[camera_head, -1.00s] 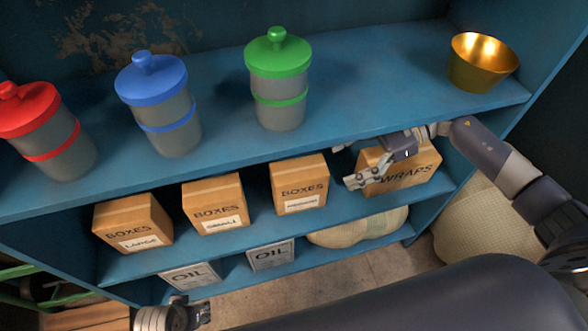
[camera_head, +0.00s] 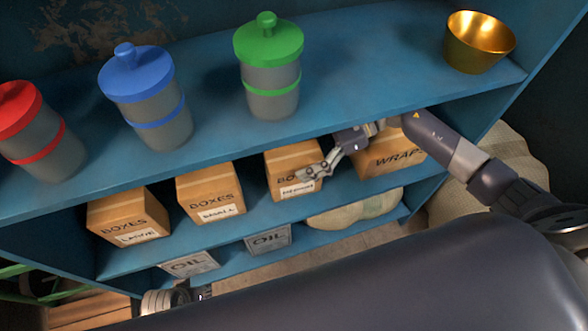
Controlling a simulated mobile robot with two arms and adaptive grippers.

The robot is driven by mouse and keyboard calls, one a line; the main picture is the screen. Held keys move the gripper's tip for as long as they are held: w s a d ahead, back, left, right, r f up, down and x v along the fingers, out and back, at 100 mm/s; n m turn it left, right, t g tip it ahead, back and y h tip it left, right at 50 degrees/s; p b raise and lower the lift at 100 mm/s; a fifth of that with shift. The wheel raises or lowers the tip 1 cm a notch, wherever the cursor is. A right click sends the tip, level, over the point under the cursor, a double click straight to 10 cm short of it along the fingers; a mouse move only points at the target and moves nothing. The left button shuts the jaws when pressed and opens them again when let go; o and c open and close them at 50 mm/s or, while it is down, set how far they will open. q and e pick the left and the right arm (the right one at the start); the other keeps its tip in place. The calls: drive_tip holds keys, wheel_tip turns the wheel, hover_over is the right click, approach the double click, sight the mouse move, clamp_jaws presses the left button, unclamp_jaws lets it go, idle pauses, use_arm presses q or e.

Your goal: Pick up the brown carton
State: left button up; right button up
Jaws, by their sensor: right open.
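Several brown cartons stand in a row on the middle shelf. From the left they are a carton marked BOXES LARGE (camera_head: 128,213), a carton marked BOXES SMALL (camera_head: 210,192), a third BOXES carton (camera_head: 283,162) and a WRAPS carton (camera_head: 392,160). My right gripper (camera_head: 312,173) is open in front of the third BOXES carton and covers part of its lettering. I cannot tell whether it touches the carton. Its wrist hides part of the WRAPS carton. My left gripper (camera_head: 203,293) is partly in view at the bottom edge, its fingers mostly hidden.
The top shelf (camera_head: 330,95) holds red (camera_head: 36,135), blue (camera_head: 145,98) and green (camera_head: 268,65) lidded jars and a gold bowl (camera_head: 478,42). Its front edge lies just above the cartons. Two OIL tins (camera_head: 268,240) and a sack (camera_head: 355,209) are on the lower shelf.

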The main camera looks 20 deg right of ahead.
drive_tip(key=shift+x, duration=0.8)
clamp_jaws()
drive_tip(key=shift+r, duration=0.1)
